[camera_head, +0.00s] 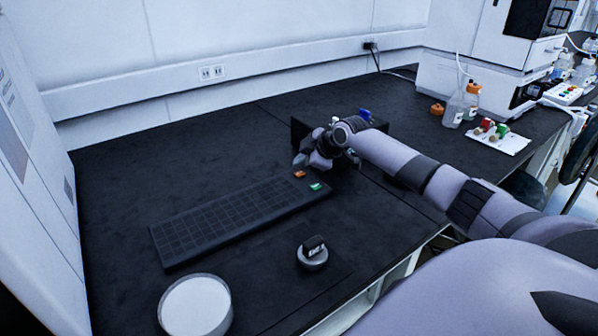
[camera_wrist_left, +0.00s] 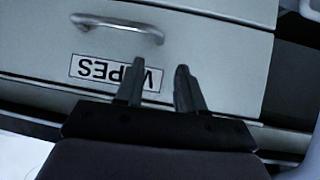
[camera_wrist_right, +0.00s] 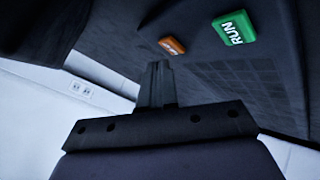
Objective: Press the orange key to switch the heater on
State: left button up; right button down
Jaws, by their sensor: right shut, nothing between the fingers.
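The orange key (camera_head: 300,174) sits at the far right end of a dark keypad (camera_head: 215,228), beside a green key (camera_head: 316,186). In the right wrist view the orange key (camera_wrist_right: 172,45) lies just beyond my fingertips, and the green key (camera_wrist_right: 234,33) reads RUN. My right gripper (camera_head: 299,164) is shut and empty, close to the orange key; I cannot see contact, and a small gap seems to show in the wrist view. My left gripper (camera_wrist_left: 160,68) is open and empty in front of a drawer labelled WIPES (camera_wrist_left: 215,70); it is outside the head view.
A dark box (camera_head: 298,130) stands behind my right gripper, partly hidden. A round knob (camera_head: 312,254) and a white round dish (camera_head: 195,306) are near the front. Bottles (camera_head: 455,108) and a white tray of vials (camera_head: 499,137) stand at right. The bench's left side is clear.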

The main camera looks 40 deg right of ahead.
aim_at(302, 175)
notch_tip(302, 175, up, 6)
jog(key=p, duration=0.5)
jog(key=shift+f, duration=0.2)
